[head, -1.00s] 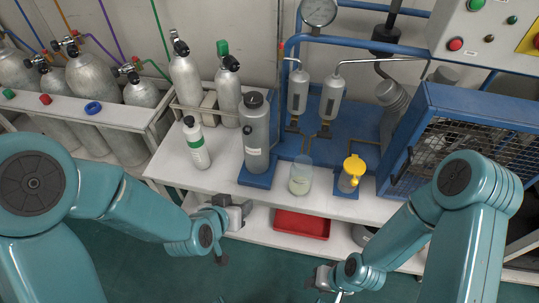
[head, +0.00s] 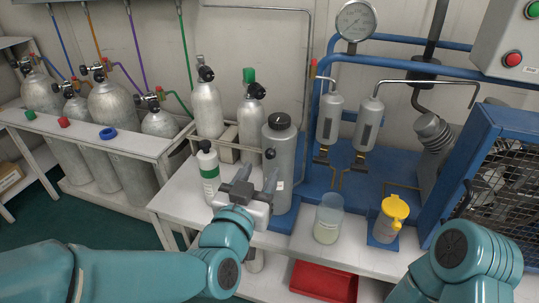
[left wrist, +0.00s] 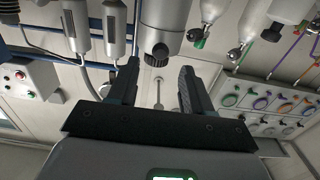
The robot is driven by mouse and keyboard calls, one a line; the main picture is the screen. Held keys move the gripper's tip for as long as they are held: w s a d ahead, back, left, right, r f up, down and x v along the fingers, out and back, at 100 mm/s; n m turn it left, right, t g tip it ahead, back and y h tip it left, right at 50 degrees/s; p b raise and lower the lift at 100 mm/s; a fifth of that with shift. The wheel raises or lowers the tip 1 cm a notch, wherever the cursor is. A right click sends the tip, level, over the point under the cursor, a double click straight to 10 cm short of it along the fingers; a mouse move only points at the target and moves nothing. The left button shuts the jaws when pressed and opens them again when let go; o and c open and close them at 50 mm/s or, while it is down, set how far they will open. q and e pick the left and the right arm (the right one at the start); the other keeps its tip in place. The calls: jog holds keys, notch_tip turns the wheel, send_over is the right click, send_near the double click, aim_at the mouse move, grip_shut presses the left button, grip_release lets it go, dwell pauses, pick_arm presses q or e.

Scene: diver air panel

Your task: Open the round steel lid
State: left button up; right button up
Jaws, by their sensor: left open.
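A tall grey steel canister (head: 280,165) stands on the bench's blue base, with a round dark lid (head: 279,121) on top. No separate bright steel lid stands out. My left gripper (head: 257,173) is open and empty, in front of the canister and lower than its lid. In the left wrist view the canister (left wrist: 165,14) hangs into the top of the picture, its dark ribbed lid (left wrist: 158,47) just beyond the gap between the open fingers (left wrist: 157,76). I cannot tell whether any finger touches it. My right arm shows at the lower right, but its gripper is out of view.
A green-banded white bottle (head: 208,172) stands close left of my left gripper. A glass beaker (head: 328,220) and a yellow-capped jar (head: 390,218) stand to the right. Gas cylinders (head: 207,105) stand behind. A blue mesh cage (head: 505,185) bounds the right; a red tray (head: 322,282) lies below.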

aim_at(269, 157)
pick_arm(q)
jog(key=x, duration=0.7)
jog(key=shift+w+d+b, duration=0.1)
jog(key=shift+w+b, duration=0.25)
grip_shut()
